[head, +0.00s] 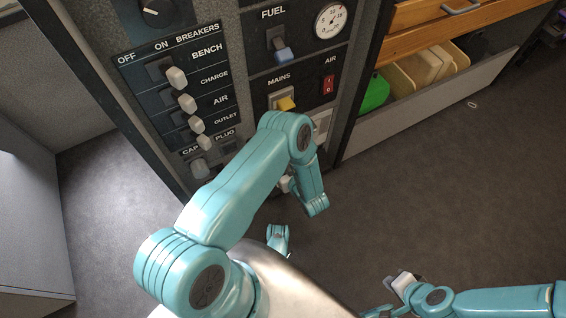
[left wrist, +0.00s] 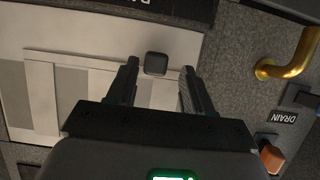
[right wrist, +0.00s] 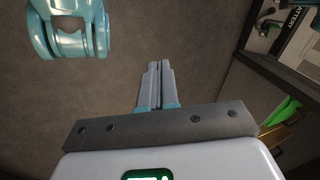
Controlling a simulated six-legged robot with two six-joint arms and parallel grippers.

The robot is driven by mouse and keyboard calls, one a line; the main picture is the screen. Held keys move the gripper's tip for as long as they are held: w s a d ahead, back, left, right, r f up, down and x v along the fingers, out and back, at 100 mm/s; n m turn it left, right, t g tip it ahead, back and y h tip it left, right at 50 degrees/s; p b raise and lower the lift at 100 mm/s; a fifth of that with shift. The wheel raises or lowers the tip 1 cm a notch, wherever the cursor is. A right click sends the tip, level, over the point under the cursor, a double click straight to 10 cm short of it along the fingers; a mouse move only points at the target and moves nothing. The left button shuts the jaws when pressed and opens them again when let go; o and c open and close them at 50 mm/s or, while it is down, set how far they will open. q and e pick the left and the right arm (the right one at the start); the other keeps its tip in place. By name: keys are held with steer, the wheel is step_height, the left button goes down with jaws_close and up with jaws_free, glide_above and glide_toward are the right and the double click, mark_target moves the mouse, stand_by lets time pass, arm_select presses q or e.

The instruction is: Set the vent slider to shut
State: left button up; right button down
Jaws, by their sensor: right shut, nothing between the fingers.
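The vent slider's dark square knob (left wrist: 155,64) shows in the left wrist view on a pale plate (left wrist: 70,95). My left gripper (left wrist: 157,72) is open, with one finger on either side of the knob and a gap on each side. In the head view my left arm hides the knob and most of that gripper. My right gripper (right wrist: 157,66) is shut and empty over the floor, away from the panel. It also shows at the lower right of the head view (head: 401,281).
A brass handle (left wrist: 285,66) and orange-tipped drain lever (left wrist: 271,158) are near my left gripper. A wooden drawer (head: 420,35) is at right.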

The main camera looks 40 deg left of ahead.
arm_select(q)
steer(key=p+v, duration=0.6)
steer(key=v, duration=1)
arm_select(e)
steer(key=s+a+r+g, duration=0.1)
steer(key=s+r, duration=0.2)
steer(key=r, duration=0.3)
steer(key=shift+s, duration=0.3)
arm_select(q)
steer(key=shift+d+r, duration=0.1)
